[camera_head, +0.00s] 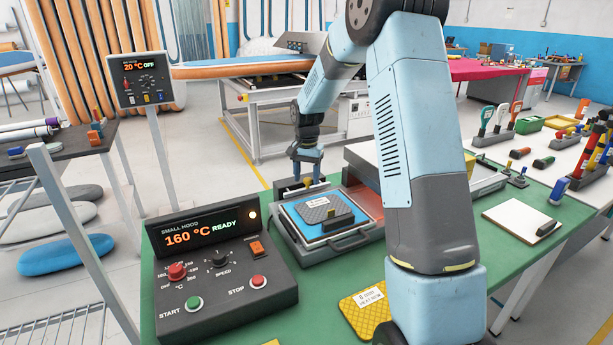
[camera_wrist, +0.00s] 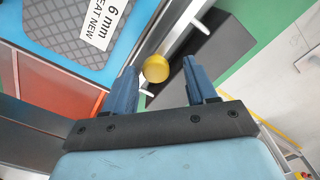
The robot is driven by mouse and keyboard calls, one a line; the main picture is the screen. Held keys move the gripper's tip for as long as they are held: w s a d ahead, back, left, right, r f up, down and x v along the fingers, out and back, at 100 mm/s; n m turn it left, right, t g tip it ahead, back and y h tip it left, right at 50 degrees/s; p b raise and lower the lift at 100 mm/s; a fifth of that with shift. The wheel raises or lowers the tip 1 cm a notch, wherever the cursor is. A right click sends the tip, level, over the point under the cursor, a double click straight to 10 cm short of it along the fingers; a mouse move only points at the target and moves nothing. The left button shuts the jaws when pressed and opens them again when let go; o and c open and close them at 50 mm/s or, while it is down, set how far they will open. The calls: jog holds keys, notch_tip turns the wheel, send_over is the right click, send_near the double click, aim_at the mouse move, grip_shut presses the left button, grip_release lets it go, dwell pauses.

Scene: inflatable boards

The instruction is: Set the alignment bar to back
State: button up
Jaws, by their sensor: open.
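The small unit under the hood panel holds a blue tray (camera_head: 290,222) with a grey textured pad (camera_head: 318,208) on it. The pad also shows in the wrist view (camera_wrist: 75,25), its label reading "6 mm" and partly cut off. Behind the tray is a bar (camera_head: 290,190), probably the alignment bar. My gripper (camera_head: 307,178) points down over it. In the wrist view, a round yellow knob (camera_wrist: 156,68) lies between the tips of my open gripper (camera_wrist: 161,66). I see no clear contact.
A control panel (camera_head: 215,255) reading "160 °C READY" stands at front left. A yellow textured pad (camera_head: 367,312) lies on the green table (camera_head: 440,305) near my arm. A clipboard (camera_head: 522,220) lies to the right. A signpost panel (camera_head: 141,80) reads "20 °C OFF".

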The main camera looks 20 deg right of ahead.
aim_at(307, 178)
jog(key=shift+r, duration=0.1)
notch_tip(307, 178, up, 14)
jog(key=shift+f, duration=0.25)
dwell(0.5)
